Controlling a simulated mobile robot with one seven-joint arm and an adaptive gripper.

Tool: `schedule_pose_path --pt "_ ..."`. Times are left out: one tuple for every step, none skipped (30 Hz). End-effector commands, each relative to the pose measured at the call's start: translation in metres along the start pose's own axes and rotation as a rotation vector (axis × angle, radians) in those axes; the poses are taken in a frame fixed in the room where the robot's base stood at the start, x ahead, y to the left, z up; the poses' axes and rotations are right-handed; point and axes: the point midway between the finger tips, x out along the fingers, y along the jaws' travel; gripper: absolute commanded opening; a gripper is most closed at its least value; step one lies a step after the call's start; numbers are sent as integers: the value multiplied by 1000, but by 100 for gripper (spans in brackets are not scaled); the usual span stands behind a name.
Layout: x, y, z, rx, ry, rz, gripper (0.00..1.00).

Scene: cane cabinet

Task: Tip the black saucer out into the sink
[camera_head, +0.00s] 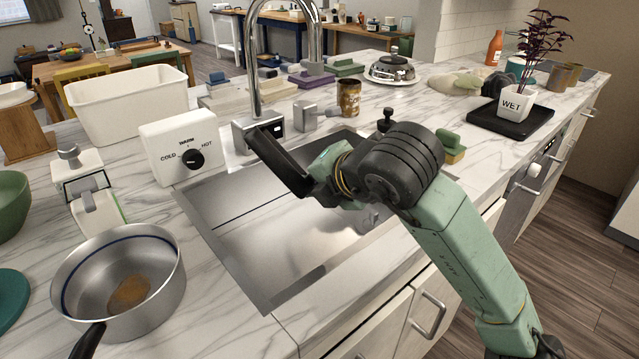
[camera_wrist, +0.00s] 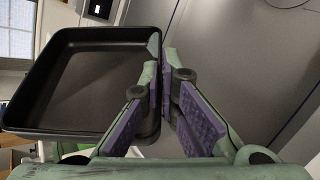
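My gripper (camera_head: 322,186) is shut on the rim of the black saucer (camera_head: 277,160) and holds it above the steel sink (camera_head: 250,240). In the head view the saucer shows nearly edge-on, steeply tilted, close to the faucet base. In the wrist view the saucer (camera_wrist: 85,85) is a square, shallow black tray, its inside facing the camera. Its right rim sits between the fingertips (camera_wrist: 161,65). No liquid can be made out in the saucer. The grey sink surface (camera_wrist: 235,60) lies behind the fingers. Part of the sink is hidden by my arm.
The faucet (camera_head: 310,55) arches just behind the saucer. A cold-hot control box (camera_head: 180,145) and a white bin (camera_head: 128,103) stand left. A steel pan (camera_head: 120,285) is at the front left. A pot marked WET (camera_head: 515,108) stands on another black tray (camera_head: 510,125) at right.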

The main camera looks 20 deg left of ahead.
Motion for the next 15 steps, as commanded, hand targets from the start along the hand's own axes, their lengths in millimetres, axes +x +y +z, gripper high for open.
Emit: schedule_pose_path --pt "-1 0 1 6 3 3 0" --pt "-1 0 1 9 4 4 0" --pt "-1 0 1 13 7 5 0" --pt "-1 0 1 15 8 6 0" --pt "-1 0 2 18 10 8 0" --pt "-1 0 2 21 12 9 0" --pt "-1 0 2 24 13 10 0" --pt "-1 0 2 26 15 11 0" --pt "-1 0 2 30 17 13 0" --pt "-1 0 2 32 19 14 0" --pt "-1 0 2 35 20 15 0" --pt "-1 0 3 39 23 16 0" --pt "-1 0 3 42 24 18 0" --pt "-1 0 3 44 26 19 0" --pt "-1 0 3 48 28 20 0"
